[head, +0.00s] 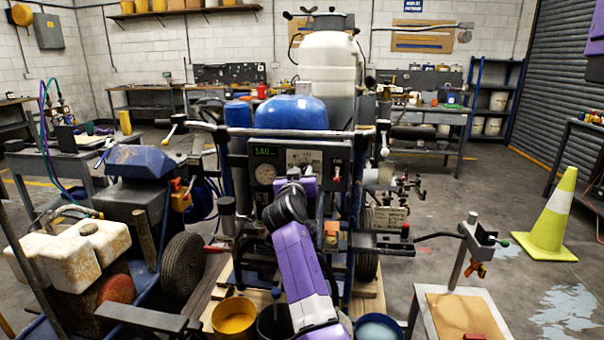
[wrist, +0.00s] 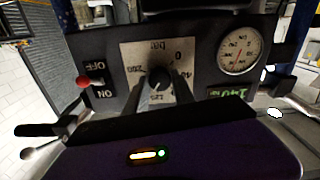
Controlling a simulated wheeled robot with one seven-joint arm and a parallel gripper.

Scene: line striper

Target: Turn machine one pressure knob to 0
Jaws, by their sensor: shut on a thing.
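The machine's dark control panel (head: 262,152) faces me in the head view. The round black pressure knob (wrist: 160,77) sits on a pale dial plate (wrist: 133,58), marked "bar" with 0 and 200 legible, in the wrist view. My gripper (wrist: 163,86) has its two fingers around the knob, one on each side, shut on it. In the head view my purple gripper (head: 309,186) is at the panel and hides the knob. I cannot read which mark the knob points to. A green digital display (wrist: 230,94) appears to read about 140.
A round pressure gauge (wrist: 239,50) is beside the dial. A red-tipped ON/OFF switch (wrist: 84,82) is on its other side. A black-handled lever (wrist: 42,129) is near the wrist view's lower left. A blue tank (head: 291,113) and white tank (head: 328,65) rise above the panel.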

